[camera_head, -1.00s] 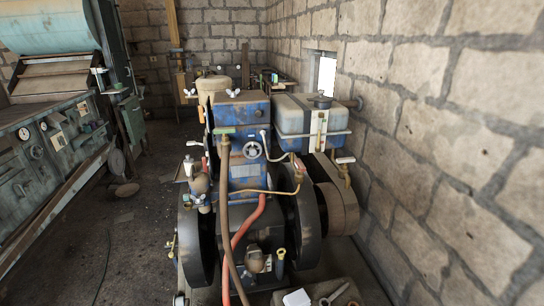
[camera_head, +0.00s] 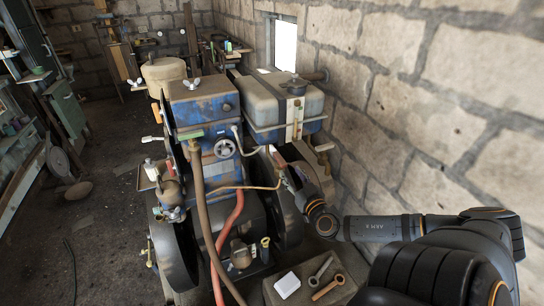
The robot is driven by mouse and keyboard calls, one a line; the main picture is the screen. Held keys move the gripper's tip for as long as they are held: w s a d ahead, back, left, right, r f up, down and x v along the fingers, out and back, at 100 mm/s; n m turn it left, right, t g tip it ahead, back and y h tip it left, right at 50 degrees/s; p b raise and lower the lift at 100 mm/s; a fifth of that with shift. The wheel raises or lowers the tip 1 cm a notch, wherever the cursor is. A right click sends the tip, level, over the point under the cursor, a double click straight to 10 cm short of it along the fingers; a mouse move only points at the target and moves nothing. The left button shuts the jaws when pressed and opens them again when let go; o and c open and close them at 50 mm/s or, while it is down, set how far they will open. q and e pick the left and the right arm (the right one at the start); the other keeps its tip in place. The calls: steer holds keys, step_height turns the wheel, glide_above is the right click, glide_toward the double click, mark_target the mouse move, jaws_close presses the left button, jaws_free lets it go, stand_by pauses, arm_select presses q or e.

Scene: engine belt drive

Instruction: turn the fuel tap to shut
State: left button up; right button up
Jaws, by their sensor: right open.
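The fuel tap (camera_head: 278,163) sits below the blue-and-grey fuel tank (camera_head: 262,106), at the upper end of a thin copper pipe (camera_head: 240,187). It is small and partly hidden, so I cannot tell which way its lever points. My right gripper (camera_head: 288,178) is open beside the tap, reaching in from the lower right. Its fingers are small and dark against the engine, and I cannot tell whether they touch the tap. My left gripper is not in view.
The stone wall (camera_head: 420,80) runs close along the right. A red hose (camera_head: 231,225) and a flywheel (camera_head: 173,250) are at the engine front. A stand (camera_head: 318,290) with spanners and a white block is below my arm.

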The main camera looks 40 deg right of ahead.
mark_target(280, 158)
steer(key=b+x, duration=0.2)
steer(key=x, duration=0.3)
steer(key=shift+w+d+f+b, duration=0.1)
steer(key=shift+d+f+b, duration=0.05)
steer(key=shift+f+b, duration=0.2)
steer(key=x, duration=0.4)
steer(key=shift+r, duration=0.3)
steer(key=shift+w+d+f, duration=0.1)
steer(key=shift+w+d, duration=0.05)
steer(key=shift+w, duration=0.35)
jaws_close()
